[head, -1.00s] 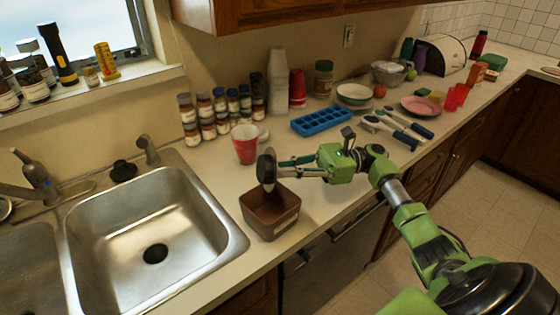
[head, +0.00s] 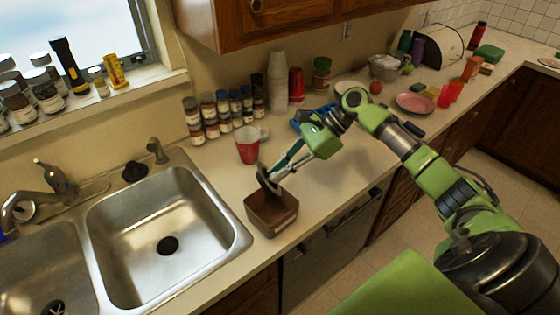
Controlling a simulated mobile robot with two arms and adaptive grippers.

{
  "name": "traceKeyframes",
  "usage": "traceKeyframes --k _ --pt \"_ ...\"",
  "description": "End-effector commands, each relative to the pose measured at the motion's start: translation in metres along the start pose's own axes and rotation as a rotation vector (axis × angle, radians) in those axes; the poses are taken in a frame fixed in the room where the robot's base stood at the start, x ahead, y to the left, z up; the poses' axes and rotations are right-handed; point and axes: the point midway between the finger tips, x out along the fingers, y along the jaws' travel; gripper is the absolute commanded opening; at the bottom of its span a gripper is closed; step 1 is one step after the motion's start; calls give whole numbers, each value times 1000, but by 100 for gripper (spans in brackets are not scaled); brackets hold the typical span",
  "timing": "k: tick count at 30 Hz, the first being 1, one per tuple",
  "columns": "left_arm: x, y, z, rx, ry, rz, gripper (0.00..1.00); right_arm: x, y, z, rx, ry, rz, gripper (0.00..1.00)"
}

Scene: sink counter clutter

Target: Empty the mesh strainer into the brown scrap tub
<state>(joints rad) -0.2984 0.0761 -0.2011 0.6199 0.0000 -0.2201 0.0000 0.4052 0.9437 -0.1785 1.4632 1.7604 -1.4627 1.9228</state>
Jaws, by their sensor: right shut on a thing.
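The brown scrap tub (head: 271,216) stands on the counter just right of the sink basin, near the front edge. The mesh strainer (head: 267,180) shows as a dark, thin, tilted disc over the tub's back rim; whether anything is left in it cannot be told. My right gripper (head: 284,168) is shut on the strainer and reaches down to it from the upper right. The tub's inside is mostly hidden by its walls and the strainer. My left gripper is not in view.
The blue ice tray (head: 299,121) is partly hidden by my right arm. The sink basin (head: 150,240) lies to the left.

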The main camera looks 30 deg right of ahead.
Motion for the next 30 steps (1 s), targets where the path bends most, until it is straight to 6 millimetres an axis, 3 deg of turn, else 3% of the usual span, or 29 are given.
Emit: traceKeyframes --k 1,9,21,30 --pt "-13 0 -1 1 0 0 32 -4 0 6 -1 15 1 0" --pt "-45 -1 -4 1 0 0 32 -4 0 10 -2 109 3 0" --pt "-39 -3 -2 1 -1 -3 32 6 -1 23 -12 598 5 0" --pt "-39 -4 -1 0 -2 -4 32 -9 -2 54 -8 926 5 0"
